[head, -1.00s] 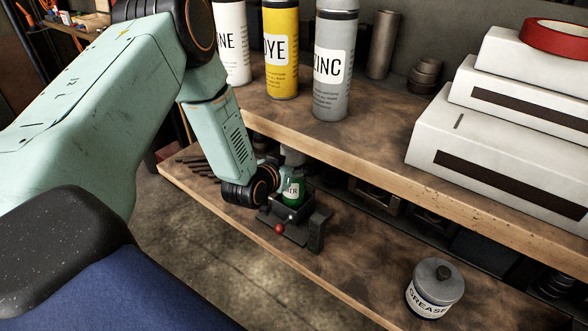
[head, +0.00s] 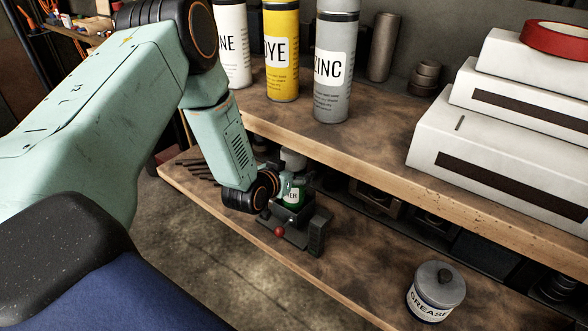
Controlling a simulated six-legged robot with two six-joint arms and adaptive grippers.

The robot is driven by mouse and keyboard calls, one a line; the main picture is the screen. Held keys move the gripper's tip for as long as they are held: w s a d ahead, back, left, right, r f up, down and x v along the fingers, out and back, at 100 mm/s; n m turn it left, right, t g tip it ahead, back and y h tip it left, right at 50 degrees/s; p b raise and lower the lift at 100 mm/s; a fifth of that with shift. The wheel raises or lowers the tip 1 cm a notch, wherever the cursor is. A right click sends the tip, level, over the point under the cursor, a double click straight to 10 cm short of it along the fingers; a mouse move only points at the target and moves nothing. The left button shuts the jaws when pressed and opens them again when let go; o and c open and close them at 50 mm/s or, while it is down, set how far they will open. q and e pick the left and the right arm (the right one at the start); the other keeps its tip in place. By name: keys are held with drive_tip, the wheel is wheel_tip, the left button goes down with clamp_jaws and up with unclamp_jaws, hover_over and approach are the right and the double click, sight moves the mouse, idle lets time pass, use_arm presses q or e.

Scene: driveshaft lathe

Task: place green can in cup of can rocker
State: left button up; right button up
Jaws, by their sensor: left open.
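The small green can (head: 292,198) with a white label is on the lower shelf, at the dark can rocker (head: 297,238) with the red ball knob. Its lower part is hidden by the rocker's dark front, and it looks seated in the cup. My left gripper (head: 283,183) comes in from the left at the can's upper side. It is open, but its fingers are small and partly hidden, so I cannot tell whether they touch the can. My right gripper is out of view.
A grease tin (head: 436,290) stands on the lower shelf (head: 350,270) at the right. The upper shelf (head: 320,135) overhangs behind the rocker, carrying white, yellow (head: 282,50) and grey (head: 333,65) spray cans and stacked white boxes (head: 490,160). Dark rods lie left of my gripper.

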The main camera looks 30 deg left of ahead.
use_arm(q)
drive_tip(key=shift+r, duration=0.15)
drive_tip(key=shift+s+r+p, duration=0.15)
drive_tip(key=shift+s+p, duration=0.15)
drive_tip(key=a+p+v, duration=0.1)
drive_tip(key=p+v, duration=0.3)
drive_tip(key=v, duration=0.7)
drive_tip(key=shift+s+d, duration=0.2)
drive_tip(key=shift+d, duration=0.3)
